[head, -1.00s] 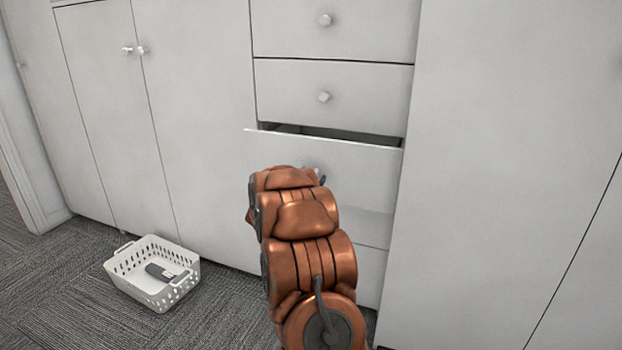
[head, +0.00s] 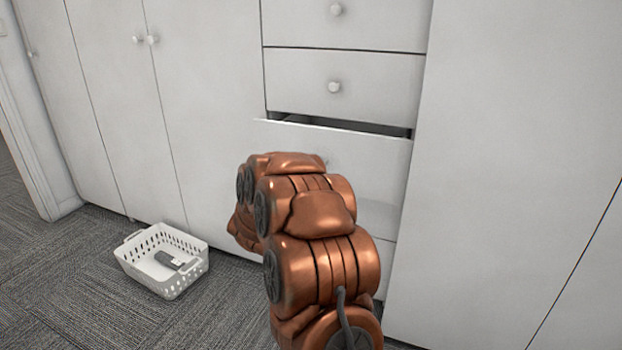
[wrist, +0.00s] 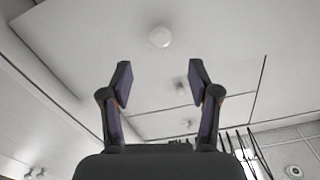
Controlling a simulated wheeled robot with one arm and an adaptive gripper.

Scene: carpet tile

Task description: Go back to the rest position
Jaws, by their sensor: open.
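My gripper (wrist: 160,78) is open and empty in the wrist view, its two fingers apart. Past the fingertips is a white drawer front with a round knob (wrist: 160,37). In the head view my copper arm hides the gripper. The arm stands in front of a partly pulled-out drawer (head: 372,160), whose dark opening shows along its top edge. I cannot tell from the head view how far the gripper is from that drawer.
A white perforated basket (head: 138,262) with a dark grey object (head: 178,261) in it stands on the grey carpet (head: 80,310) at left. Shut drawers (head: 385,85) are above the open one. Tall cabinet doors (head: 500,180) flank the drawers. The carpet at front left is clear.

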